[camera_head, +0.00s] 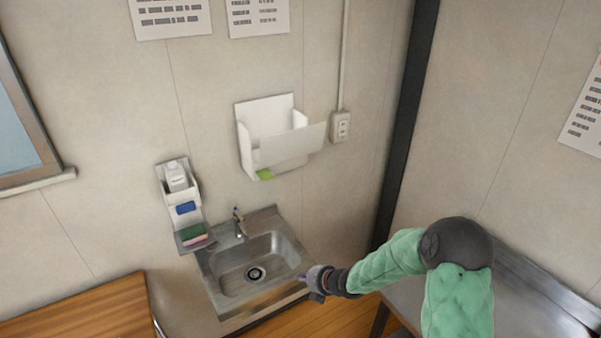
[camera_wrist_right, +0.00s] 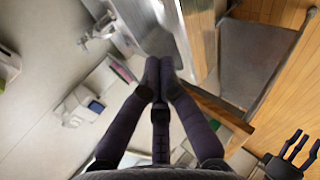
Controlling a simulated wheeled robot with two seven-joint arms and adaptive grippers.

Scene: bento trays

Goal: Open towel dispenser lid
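The white towel dispenser (camera_head: 246,150) hangs on the wall above the sink in the head view. Its flat white front panel (camera_head: 292,146), seemingly the lid, stands out at an angle and reaches past the box's right side. The inside of the box shows from above. A green piece (camera_head: 265,174) shows at its underside. My right gripper (camera_head: 312,284) is low by the sink's front right edge, well below and apart from the dispenser. In the right wrist view its fingertips (camera_wrist_right: 160,68) are together with nothing seen between them. My left gripper (camera_wrist_right: 291,150) seems to show at the lower right there, fingers spread.
A steel sink (camera_head: 212,284) with a tap (camera_head: 238,222) is below the dispenser. A wall holder (camera_head: 163,180) with a bottle and sponges is left of it. A socket (camera_head: 340,126) is on the right. A wooden table (camera_head: 80,312) and a steel counter (camera_head: 525,290) flank the floor.

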